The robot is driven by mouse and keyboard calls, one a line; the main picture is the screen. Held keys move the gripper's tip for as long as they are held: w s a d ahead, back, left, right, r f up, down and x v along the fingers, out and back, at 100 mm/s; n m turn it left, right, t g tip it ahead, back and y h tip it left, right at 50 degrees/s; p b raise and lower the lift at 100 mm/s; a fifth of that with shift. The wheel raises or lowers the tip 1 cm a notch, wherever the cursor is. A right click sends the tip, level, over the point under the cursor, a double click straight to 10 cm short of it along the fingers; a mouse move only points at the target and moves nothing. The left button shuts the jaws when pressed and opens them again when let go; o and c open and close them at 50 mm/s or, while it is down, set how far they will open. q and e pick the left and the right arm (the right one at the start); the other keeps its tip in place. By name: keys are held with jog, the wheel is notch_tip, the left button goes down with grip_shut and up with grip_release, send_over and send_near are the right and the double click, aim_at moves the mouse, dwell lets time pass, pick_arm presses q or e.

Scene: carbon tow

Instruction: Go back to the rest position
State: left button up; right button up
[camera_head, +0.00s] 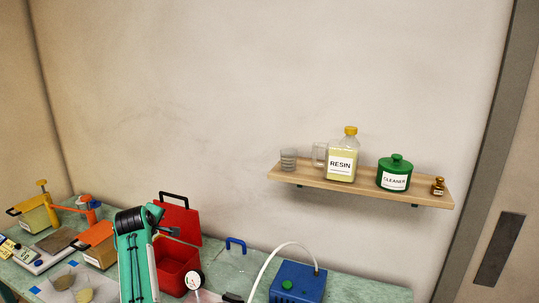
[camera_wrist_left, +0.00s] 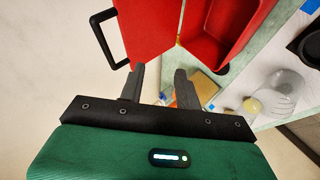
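My left arm rises from the bottom left of the head view, and its gripper (camera_head: 174,232) is in front of the open red box (camera_head: 178,266). In the left wrist view the two dark fingers of this gripper (camera_wrist_left: 159,76) are apart, with nothing held between them. The red box (camera_wrist_left: 222,30) and its raised lid with a black handle show beyond the fingers. My right gripper is not in view.
A wall shelf (camera_head: 330,182) holds glasses, a resin bottle (camera_head: 342,163) and a green cleaner pot (camera_head: 394,175). A blue unit (camera_head: 297,284) with a white hose stands on the green bench. Boxes and tools crowd the left. The wall space above is clear.

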pick_arm(q)
jog(key=s+d+f+m+g, duration=0.2)
jog(key=s+f+m, duration=0.2)
jog(key=s+f, duration=0.65)
jog(key=s+d+f+m+g, duration=0.15)
jog(key=s+f+m, duration=0.4)
jog(key=s, duration=0.85)
jog(key=s+d+f+m+g+h, duration=0.15)
jog(key=s+d, duration=0.25)
jog(key=s, duration=0.5)
jog(key=s+d+f+m+g, duration=0.1)
jog(key=s+d+f+m, duration=0.15)
jog(key=s, duration=0.75)
jog(key=s+d+f+m+g+h, duration=0.1)
jog(key=s+d+m, duration=0.3)
jog(key=s, duration=0.5)
notch_tip(320, 180, down, 30)
jog(key=g, duration=0.1)
jog(key=s+a+f+g+b, duration=0.1)
jog(key=s+a+f, duration=0.2)
jog(key=s+f, duration=1.6)
notch_tip(320, 180, down, 3)
jog(key=shift+s+r+n+g+y, duration=0.2)
jog(key=shift+s+n+g+y, duration=0.1)
jog(key=shift+s+n+y, duration=0.1)
